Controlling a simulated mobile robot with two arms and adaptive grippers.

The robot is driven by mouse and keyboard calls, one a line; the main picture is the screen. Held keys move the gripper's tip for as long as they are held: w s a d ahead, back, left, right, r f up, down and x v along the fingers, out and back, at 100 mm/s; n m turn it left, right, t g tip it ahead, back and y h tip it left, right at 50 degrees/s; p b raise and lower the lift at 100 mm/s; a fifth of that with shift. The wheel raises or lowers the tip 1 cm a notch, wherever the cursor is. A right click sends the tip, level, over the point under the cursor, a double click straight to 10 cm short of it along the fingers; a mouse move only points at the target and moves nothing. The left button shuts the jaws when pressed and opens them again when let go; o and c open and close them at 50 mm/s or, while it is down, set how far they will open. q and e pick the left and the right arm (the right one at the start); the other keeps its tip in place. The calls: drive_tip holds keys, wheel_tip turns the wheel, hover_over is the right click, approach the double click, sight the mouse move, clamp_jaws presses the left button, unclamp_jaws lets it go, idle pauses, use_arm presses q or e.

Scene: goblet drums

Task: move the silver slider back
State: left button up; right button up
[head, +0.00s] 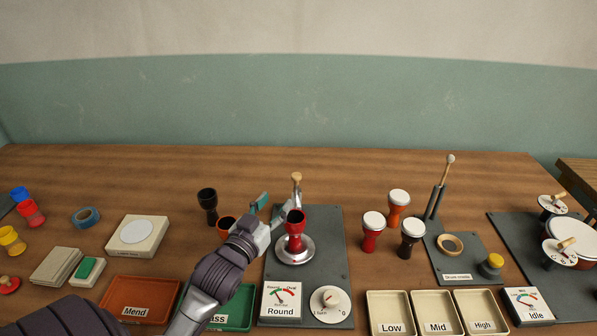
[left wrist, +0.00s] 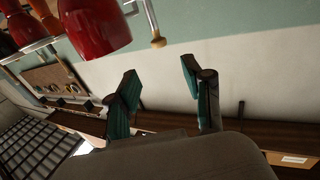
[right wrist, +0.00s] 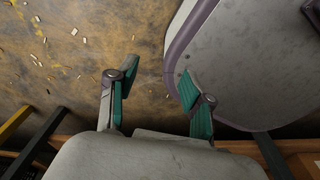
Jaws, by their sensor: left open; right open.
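A dark grey panel (head: 330,265) on the table holds a red goblet drum (head: 295,222) upright on a round silver base (head: 294,252). Behind the drum stands a silver piece with a wooden knob (head: 297,177); I cannot tell whether this or the base is the silver slider. In the left wrist view the red drum (left wrist: 92,25) and the knob (left wrist: 158,42) show at the top. My left gripper (head: 268,208) is open just left of the drum; its teal fingers (left wrist: 160,85) hold nothing. My right gripper (right wrist: 155,90) is open and empty, away from the table top.
A gauge reading Round (head: 281,301) and a white dial (head: 328,300) sit at the panel's front. Several drums (head: 373,230) stand to the right, and a black cup (head: 208,204) to the left. Trays marked Low (head: 391,312), Mid and High lie at the front right.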

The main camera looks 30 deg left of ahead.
sight(295, 178)
use_arm(q)
drive_tip(key=w, duration=0.3)
drive_tip(key=w+a+p, duration=0.1)
drive_tip(key=w, duration=0.7)
drive_tip(key=shift+w+a, duration=0.1)
drive_tip(key=shift+a, duration=0.25)
drive_tip(key=shift+w+a, duration=0.15)
drive_tip(key=shift+w, duration=0.5)
use_arm(e)
drive_tip(key=shift+s+a+r, duration=0.2)
drive_tip(key=shift+s+r, duration=0.3)
drive_tip(key=shift+r, duration=0.25)
use_arm(q)
drive_tip(key=shift+f, duration=0.1)
clamp_jaws()
use_arm(e)
drive_tip(key=shift+s, duration=0.2)
